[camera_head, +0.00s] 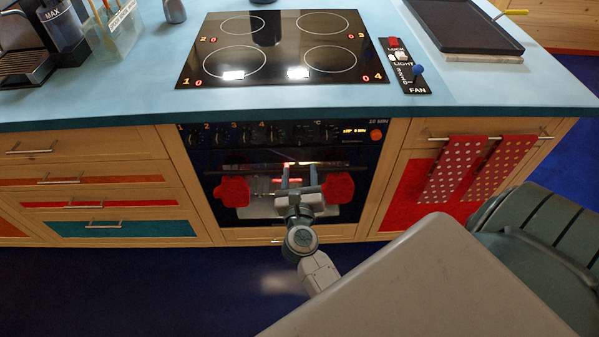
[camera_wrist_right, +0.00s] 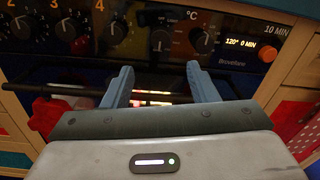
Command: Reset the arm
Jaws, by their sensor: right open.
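My right gripper (camera_head: 299,178) is open in front of the oven door (camera_head: 222,162), below the cooktop. In the right wrist view its two blue-grey fingers (camera_wrist_right: 160,84) stand wide apart with nothing held between them. The dark oven handle bar (camera_wrist_right: 68,89) runs across behind the fingers; whether they touch it I cannot tell. My right arm (camera_head: 318,272) reaches up from the lower middle of the head view. My left gripper is not in view.
Red mitts (camera_head: 233,191) are beside my gripper at the oven. The oven panel (camera_wrist_right: 160,30) has knobs and a lit display. A black cooktop (camera_head: 280,48) is on the blue counter (camera_head: 120,90).

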